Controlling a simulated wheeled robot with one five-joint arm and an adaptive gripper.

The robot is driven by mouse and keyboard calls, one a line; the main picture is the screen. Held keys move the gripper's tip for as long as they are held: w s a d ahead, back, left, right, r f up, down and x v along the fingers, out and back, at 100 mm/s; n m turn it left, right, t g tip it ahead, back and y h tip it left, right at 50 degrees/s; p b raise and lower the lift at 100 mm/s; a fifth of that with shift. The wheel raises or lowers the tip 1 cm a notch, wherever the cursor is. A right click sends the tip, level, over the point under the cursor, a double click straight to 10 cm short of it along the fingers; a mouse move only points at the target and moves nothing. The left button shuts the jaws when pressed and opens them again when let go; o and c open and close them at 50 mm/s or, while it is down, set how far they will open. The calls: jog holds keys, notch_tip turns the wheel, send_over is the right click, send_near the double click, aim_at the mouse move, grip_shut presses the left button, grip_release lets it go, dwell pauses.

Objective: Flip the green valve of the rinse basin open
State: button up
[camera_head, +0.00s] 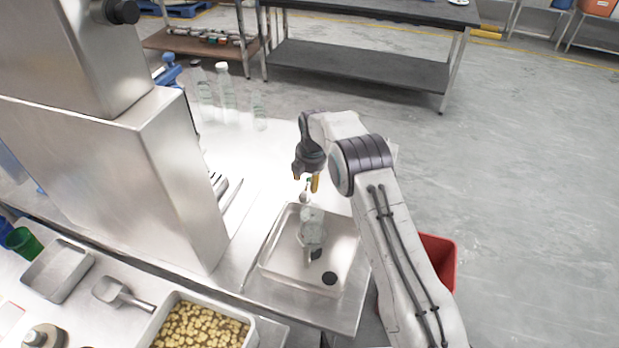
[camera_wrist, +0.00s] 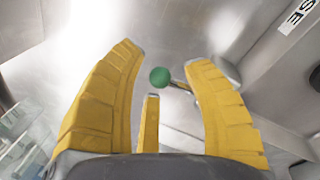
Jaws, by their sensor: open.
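The green valve knob (camera_wrist: 160,77) is a small ball on a thin metal lever in the wrist view. It shows between the yellow fingers of my gripper (camera_wrist: 166,58), which are spread open with no visible contact. In the head view my gripper (camera_head: 306,181) hangs above the back edge of the rinse basin (camera_head: 275,248), close to a small metal spout (camera_head: 305,196). The knob is largely hidden there by the fingers. The basin is a shallow steel tray with a dark round drain (camera_head: 329,278). Which way the valve is set cannot be told.
A pale greenish object (camera_head: 313,228) is in the basin. A large steel machine (camera_head: 150,180) stands at the left, with clear bottles (camera_head: 226,85) behind. A tray of yellow pieces (camera_head: 200,328) and a scoop (camera_head: 120,294) are in front. A red bin (camera_head: 440,258) stands right.

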jog(key=shift+c, duration=0.3)
grip_shut()
jog(key=b, duration=0.3)
jog(key=shift+d+f+m, duration=0.15)
jog(key=shift+f+m, duration=0.05)
jog(key=shift+m, duration=0.1)
jog(key=shift+s+d+r+b, duration=0.1)
jog(key=shift+r+b, duration=0.05)
jog(key=shift+b, duration=0.35)
jog(key=shift+r, duration=0.1)
jog(key=shift+o, duration=0.3)
grip_release()
